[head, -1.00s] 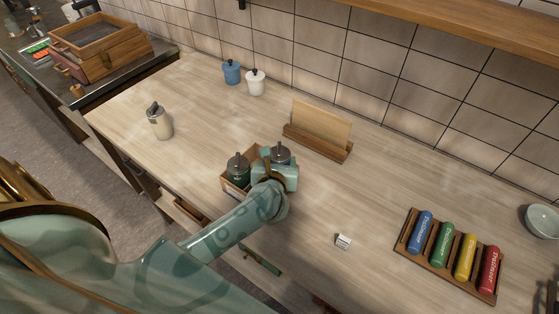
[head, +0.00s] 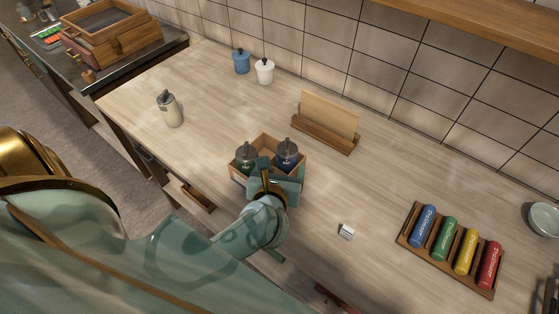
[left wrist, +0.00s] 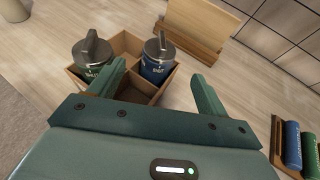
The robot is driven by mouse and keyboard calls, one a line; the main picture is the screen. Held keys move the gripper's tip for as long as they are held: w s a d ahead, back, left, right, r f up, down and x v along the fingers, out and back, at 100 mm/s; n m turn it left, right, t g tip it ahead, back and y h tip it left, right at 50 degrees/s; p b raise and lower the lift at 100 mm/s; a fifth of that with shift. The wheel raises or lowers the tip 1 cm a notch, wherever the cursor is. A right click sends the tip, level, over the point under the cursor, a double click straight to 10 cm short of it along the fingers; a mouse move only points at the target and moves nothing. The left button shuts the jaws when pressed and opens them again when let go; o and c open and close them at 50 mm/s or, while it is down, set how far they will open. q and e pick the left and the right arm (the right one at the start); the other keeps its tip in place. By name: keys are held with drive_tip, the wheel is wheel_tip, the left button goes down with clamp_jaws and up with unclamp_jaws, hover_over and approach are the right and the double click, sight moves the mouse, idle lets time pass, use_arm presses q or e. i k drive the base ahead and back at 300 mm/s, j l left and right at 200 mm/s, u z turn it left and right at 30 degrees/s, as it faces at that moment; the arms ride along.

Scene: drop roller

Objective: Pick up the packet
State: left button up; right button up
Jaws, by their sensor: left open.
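A small white block (head: 346,232), which may be the packet, lies alone on the wooden counter (head: 300,215). No other packet is clear to me. My left gripper (head: 268,172) is at the near side of a wooden caddy, left of the white block. In the left wrist view the left gripper (left wrist: 160,88) is open and empty, its fingers apart in front of the caddy (left wrist: 126,45). The caddy holds a green shaker (left wrist: 92,54) and a blue shaker (left wrist: 158,58); its near compartments look empty where visible. My right gripper is not in view.
A rack (head: 410,238) of coloured rollers stands at the right. A card holder (head: 325,133) stands behind the caddy. A cream shaker (head: 170,110) is at the left. A blue jar (head: 241,61) and a white jar (head: 264,71) stand near the tiled wall. The counter around the white block is clear.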

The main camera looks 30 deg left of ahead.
sight(346, 232)
drive_tip(key=k+j+z, duration=0.1)
drive_tip(key=z, duration=0.3)
drive_tip(key=k+z, duration=0.5)
drive_tip(key=z, duration=0.3)
drive_tip(key=j, duration=0.1)
